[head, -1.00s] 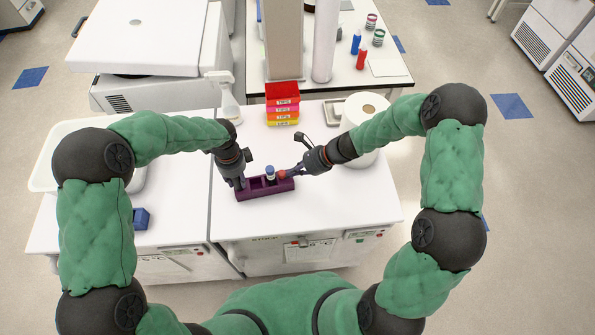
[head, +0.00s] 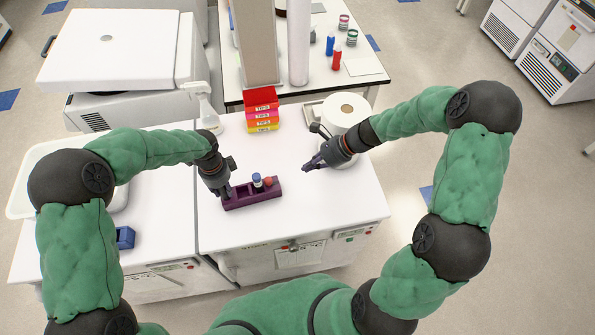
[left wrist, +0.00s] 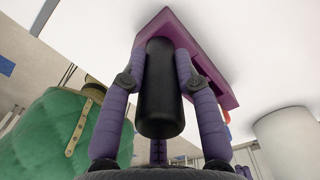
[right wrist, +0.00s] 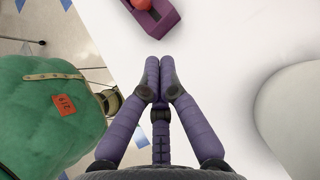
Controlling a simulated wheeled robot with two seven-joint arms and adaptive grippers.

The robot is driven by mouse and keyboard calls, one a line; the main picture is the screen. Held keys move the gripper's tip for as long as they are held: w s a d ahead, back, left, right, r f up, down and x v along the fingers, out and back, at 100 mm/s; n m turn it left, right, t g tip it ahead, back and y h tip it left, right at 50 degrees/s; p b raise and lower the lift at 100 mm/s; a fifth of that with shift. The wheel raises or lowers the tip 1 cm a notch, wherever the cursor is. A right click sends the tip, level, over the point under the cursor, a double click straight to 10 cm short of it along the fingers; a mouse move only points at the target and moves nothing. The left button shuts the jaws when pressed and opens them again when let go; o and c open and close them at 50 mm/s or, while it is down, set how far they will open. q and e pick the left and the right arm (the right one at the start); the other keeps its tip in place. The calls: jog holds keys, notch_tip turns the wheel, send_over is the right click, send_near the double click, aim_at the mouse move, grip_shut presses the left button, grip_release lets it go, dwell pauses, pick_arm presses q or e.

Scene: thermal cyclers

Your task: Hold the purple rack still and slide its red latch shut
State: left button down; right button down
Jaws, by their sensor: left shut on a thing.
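The purple rack (head: 252,198) lies on the white bench top. A blue-capped vial (head: 257,181) stands in it, and a red rounded piece (head: 268,182) sits near its right end, also seen in the right wrist view (right wrist: 142,4). I cannot tell whether this piece is the latch. My left gripper (head: 223,191) is at the rack's left end. In the left wrist view its fingers are shut on a black cylinder (left wrist: 161,90) against the purple rack (left wrist: 205,50). My right gripper (head: 309,167) is shut and empty, apart from the rack on its right; its fingertips touch (right wrist: 159,80).
Stacked coloured boxes (head: 261,110) stand behind the rack. A small blue block (head: 125,238) lies at the left. Bench top in front of the rack is clear.

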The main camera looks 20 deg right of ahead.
jog(key=shift+v, duration=0.85)
pick_arm(q)
jog(key=c, duration=0.8)
grip_release()
jog(key=shift+c, duration=0.2)
